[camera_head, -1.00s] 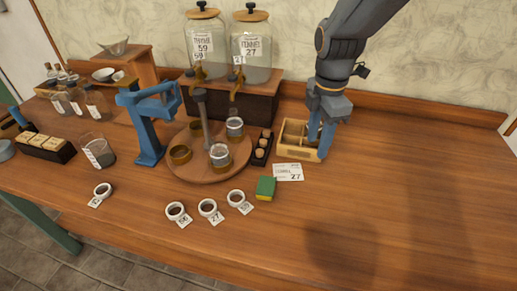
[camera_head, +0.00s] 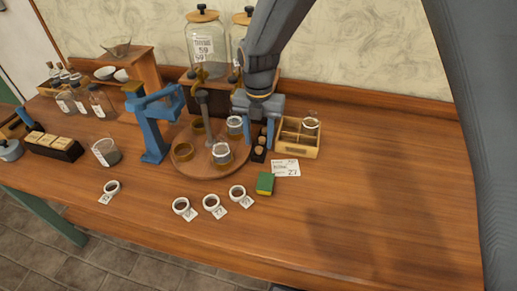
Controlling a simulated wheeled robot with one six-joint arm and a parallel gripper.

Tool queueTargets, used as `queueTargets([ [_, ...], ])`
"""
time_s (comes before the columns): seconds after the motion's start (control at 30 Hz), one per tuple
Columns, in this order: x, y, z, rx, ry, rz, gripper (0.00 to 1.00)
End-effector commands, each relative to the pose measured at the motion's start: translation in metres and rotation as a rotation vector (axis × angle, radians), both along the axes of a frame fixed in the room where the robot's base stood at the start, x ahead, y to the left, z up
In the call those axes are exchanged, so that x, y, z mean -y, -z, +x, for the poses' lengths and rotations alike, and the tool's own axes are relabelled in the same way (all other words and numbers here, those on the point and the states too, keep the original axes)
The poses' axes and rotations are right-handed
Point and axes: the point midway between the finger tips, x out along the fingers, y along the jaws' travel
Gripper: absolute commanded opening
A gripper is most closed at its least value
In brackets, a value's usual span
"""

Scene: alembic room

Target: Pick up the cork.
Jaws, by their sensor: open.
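The corks (camera_head: 260,151) are small light-brown pieces standing in a narrow dark rack (camera_head: 257,160) between the round wooden turntable and the wooden box. My gripper (camera_head: 259,138) is open and points down over the rack, its blue fingers on either side of the corks. My arm and fingers hide part of the rack's far end. I cannot tell whether the fingers touch a cork.
The wooden box (camera_head: 298,150) to the right holds a small glass jar (camera_head: 311,124). The turntable (camera_head: 200,168) with jars and a post stands close on the left. A green-yellow sponge (camera_head: 265,184) and a card (camera_head: 286,168) lie in front. The table's right side is clear.

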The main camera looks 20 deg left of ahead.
Motion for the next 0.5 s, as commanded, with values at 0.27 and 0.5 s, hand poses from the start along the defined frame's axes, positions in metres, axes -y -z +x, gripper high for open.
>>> queueTargets([
  [0.27, 0.001, 0.027, 0.000, 0.000, 0.002, 0.000, 0.41],
  [0.5, 0.000, 0.030, 0.001, 0.001, 0.002, 0.001, 0.41],
])
